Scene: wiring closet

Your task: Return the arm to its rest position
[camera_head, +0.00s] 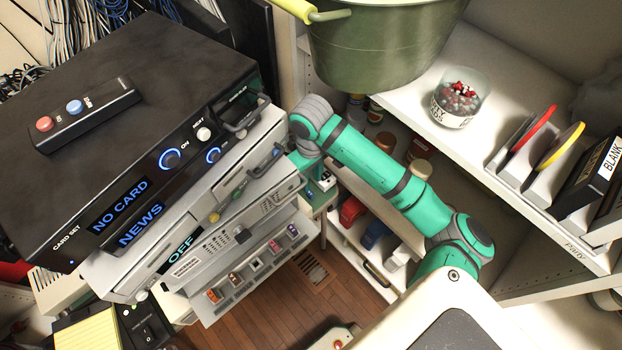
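My teal arm (384,178) rises from the lower right and reaches up and left across the middle of the head view. It bends at a grey joint (314,112) close to the right side of the stacked devices. Past that joint, a short teal link turns downward beside the devices' right edge. My gripper cannot be made out; the arm's end is lost behind the link and the device edge. Whether the gripper holds anything is hidden. The arm is extended away from my body.
A black unit (120,95) with lit displays tops the device stack at left, a button remote (85,112) on it. A green bucket (385,45) stands at the top. A glass jar (460,97) and disc holders (540,140) occupy the right shelf. Wooden floor (290,305) shows below.

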